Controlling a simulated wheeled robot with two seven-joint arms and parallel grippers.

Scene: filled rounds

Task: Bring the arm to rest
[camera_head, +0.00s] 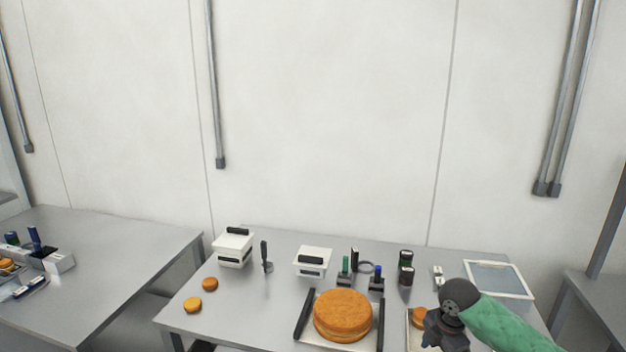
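My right arm, in a green sleeve, comes in from the lower right of the head view. Its dark gripper (436,338) points down over the right part of the table, above a pale tray (412,342). A small orange-brown round (418,313) lies on that tray, partly behind the gripper. The fingertips are too small and dark to tell whether they are open or shut. My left gripper does not show in the view.
On the grey table (235,320), a large orange-brown round (342,312) sits on a tray with dark handles. Two small rounds (193,304) lie at the left. White boxes (233,248), dark jars (406,268) and a framed panel (498,280) stand or lie farther back.

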